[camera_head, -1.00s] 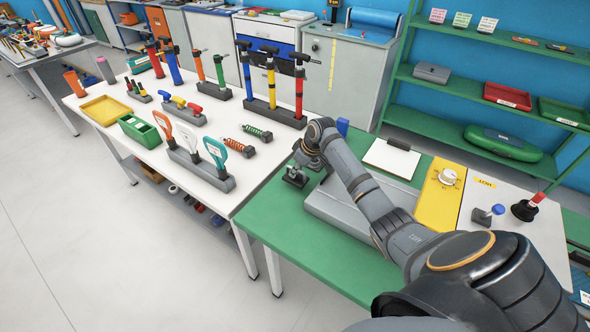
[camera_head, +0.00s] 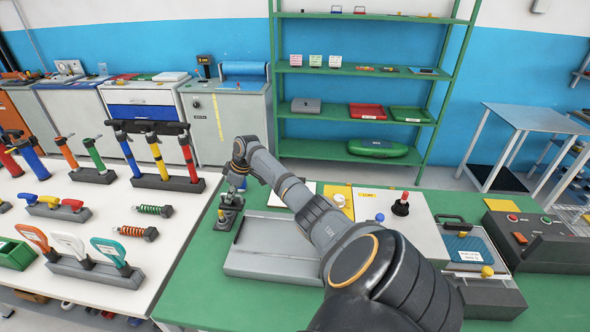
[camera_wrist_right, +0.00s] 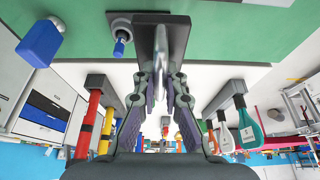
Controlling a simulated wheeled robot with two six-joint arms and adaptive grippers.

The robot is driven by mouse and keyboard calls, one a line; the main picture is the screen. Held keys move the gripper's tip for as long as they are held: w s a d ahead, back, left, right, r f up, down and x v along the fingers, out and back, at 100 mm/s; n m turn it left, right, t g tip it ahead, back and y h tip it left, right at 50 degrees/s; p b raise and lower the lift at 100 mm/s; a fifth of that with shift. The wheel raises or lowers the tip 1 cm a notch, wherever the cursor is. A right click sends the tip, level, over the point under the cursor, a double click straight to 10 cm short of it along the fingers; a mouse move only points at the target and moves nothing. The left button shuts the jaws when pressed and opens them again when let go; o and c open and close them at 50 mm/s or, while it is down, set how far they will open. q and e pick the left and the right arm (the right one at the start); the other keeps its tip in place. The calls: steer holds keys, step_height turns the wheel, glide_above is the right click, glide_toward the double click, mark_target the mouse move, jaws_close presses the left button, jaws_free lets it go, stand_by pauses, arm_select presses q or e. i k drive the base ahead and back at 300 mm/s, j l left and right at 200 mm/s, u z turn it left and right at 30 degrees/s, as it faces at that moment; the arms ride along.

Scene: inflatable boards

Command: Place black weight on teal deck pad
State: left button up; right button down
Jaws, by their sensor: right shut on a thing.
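My right gripper (camera_head: 236,184) is at the left end of the green bench. In the right wrist view its fingers (camera_wrist_right: 160,88) are shut on a dark, flat piece with a grey upright handle, which I take for the black weight (camera_wrist_right: 146,42). In the head view the wrist mostly hides it, and I cannot tell whether it is clear of the bench. A blue-teal panel (camera_head: 463,246) with a white label lies at the bench's right part, under a black handle; it may be the teal deck pad. My left gripper is out of view.
A grey tray (camera_head: 262,262) lies beside my right arm. A white panel with a red-topped black knob (camera_head: 401,205) and a dark control box (camera_head: 540,245) stand to the right. A white table (camera_head: 100,220) with tool racks is at left. The bench front is clear.

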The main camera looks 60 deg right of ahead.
mark_target(471, 253)
steer(key=k+l+z, duration=0.35)
steer(key=k+l, duration=0.2)
steer(key=l, duration=0.15)
steer(key=k+l+z, duration=0.2)
steer(key=l, duration=0.2)
steer(key=k, duration=0.05)
